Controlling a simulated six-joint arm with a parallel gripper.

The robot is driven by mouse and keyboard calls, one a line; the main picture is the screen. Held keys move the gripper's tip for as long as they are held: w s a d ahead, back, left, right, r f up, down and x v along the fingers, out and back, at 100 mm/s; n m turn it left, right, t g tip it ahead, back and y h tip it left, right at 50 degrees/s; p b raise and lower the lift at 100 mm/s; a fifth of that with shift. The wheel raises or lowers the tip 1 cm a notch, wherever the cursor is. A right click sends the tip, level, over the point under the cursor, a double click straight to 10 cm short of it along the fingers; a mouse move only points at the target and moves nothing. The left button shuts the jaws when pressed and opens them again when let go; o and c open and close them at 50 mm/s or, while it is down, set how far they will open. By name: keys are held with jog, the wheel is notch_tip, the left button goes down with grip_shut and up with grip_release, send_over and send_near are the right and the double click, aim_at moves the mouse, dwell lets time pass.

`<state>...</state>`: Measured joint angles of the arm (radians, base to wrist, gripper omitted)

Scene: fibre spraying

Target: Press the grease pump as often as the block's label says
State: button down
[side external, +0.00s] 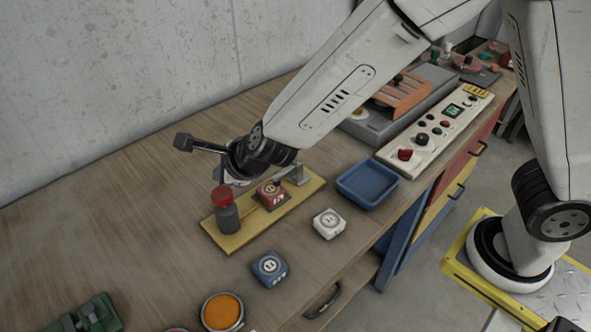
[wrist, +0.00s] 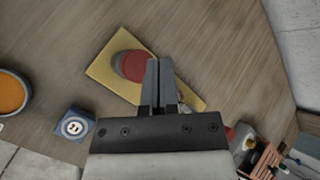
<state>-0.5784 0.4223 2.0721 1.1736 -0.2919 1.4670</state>
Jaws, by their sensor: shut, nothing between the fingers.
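The grease pump (side external: 228,215) is a dark grey cylinder with a red cap, upright near the left end of a yellow plate (side external: 222,245). Its red cap (wrist: 131,66) also shows in the wrist view. My gripper (side external: 219,175) is shut and empty, close above the pump's cap. In the wrist view, the fingertips (wrist: 160,62) overlap the cap's right edge; I cannot tell whether they touch it.
A white block (side external: 328,223) and a blue block (side external: 269,268) with two marks stand in front of the plate. A blue tray (side external: 368,184), a control panel (side external: 437,133) and an orange-filled tin (side external: 222,311) are around. The bench's left part is largely clear.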

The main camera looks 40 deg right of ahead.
aim_at(224, 193)
jog(key=shift+f, duration=0.95)
jog(key=shift+f, duration=1.65)
dwell(3.5)
jog(key=shift+r, duration=1.65)
jog(key=shift+r, duration=0.1)
